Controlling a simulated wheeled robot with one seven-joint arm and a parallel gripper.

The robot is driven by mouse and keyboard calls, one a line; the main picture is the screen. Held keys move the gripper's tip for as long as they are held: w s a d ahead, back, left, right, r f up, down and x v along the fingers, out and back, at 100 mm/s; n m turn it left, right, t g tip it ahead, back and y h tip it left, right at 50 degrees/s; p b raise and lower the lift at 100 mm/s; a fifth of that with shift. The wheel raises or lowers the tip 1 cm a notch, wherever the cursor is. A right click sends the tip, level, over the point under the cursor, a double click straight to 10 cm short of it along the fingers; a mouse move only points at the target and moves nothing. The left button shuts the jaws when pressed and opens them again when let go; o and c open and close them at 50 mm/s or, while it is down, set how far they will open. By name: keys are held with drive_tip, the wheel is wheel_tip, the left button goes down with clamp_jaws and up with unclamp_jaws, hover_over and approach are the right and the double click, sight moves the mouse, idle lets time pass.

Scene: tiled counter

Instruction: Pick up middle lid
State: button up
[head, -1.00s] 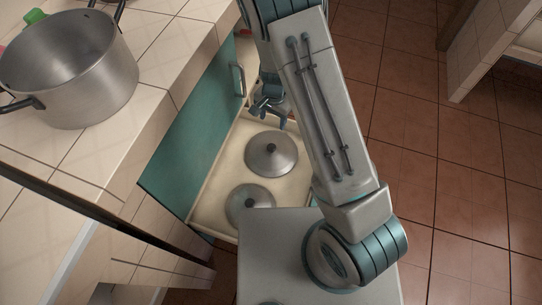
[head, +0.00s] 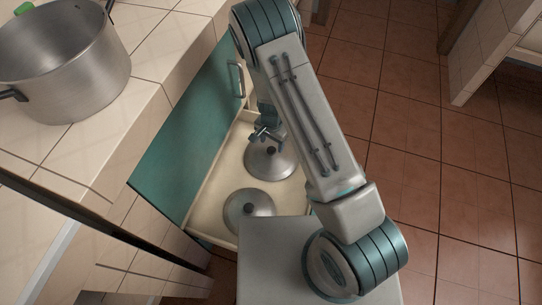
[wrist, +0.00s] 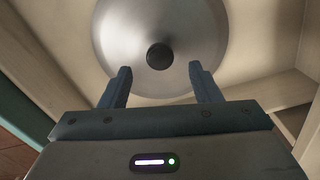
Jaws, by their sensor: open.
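Two round metal lids with dark knobs lie in the open drawer; I cannot tell for sure which one is the middle lid. The farther lid (head: 276,168) is partly covered by my gripper (head: 265,136), which is above its far side, near the knob. The nearer lid (head: 240,213) lies clear of the gripper. In the wrist view, my gripper (wrist: 160,70) is open and empty. The lid (wrist: 120,38) fills the space past its fingers, and its black knob (wrist: 159,56) shows between the two fingertips. I cannot tell whether the fingers touch it.
A large metal pot (head: 75,85) stands on the tiled counter (head: 125,125) at left. Open tiled floor (head: 445,170) lies to the right.

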sight(272, 149)
wheel_tip(272, 149, down, 4)
drive_tip(key=shift+r+b, duration=0.1)
drive_tip(key=shift+b, duration=0.4)
clamp_jaws()
drive_tip(key=shift+r, duration=0.15)
